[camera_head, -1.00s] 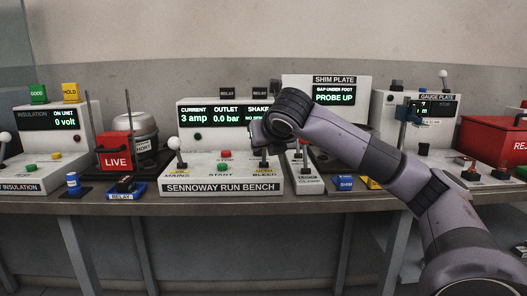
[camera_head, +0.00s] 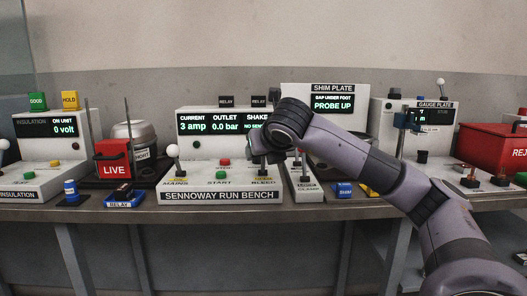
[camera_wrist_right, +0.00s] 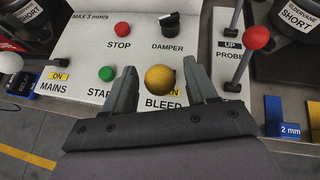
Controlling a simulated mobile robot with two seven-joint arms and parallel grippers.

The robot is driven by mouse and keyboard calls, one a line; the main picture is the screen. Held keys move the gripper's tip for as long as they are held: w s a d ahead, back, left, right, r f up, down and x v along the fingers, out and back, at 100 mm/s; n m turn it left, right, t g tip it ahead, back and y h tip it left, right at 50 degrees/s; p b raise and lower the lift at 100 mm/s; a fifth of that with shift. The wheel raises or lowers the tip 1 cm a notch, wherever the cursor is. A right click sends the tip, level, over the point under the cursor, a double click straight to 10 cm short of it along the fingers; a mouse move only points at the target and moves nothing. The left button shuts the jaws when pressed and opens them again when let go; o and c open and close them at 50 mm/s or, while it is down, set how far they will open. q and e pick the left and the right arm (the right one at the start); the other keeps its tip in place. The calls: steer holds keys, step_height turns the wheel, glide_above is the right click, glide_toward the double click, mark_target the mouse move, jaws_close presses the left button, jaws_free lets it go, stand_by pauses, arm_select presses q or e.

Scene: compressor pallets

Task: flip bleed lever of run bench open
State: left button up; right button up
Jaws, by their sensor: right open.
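The Sennoway run bench (camera_head: 183,196) stands mid-table in the head view, its display reading 3 amp and 0.0 bar. Its bleed lever shows in the right wrist view as a round yellow knob (camera_wrist_right: 160,78) above the BLEED label. A yellow state tag behind the knob is mostly covered, with only its last letter clear. My right gripper (camera_wrist_right: 159,66) is open, with one finger on each side of the knob. I cannot tell whether a finger touches it. In the head view my right gripper (camera_head: 264,158) hides most of the lever. My left gripper is out of view.
The mains lever (camera_head: 173,151) with a white knob is at the bench's left. The red stop (camera_wrist_right: 122,29) and green start (camera_wrist_right: 106,74) buttons and the black damper knob (camera_wrist_right: 169,24) are near my fingers. A red-knobbed probe lever (camera_wrist_right: 257,38) stands to the right.

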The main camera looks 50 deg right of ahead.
steer(key=v, duration=0.7)
steer(key=shift+p, duration=0.35)
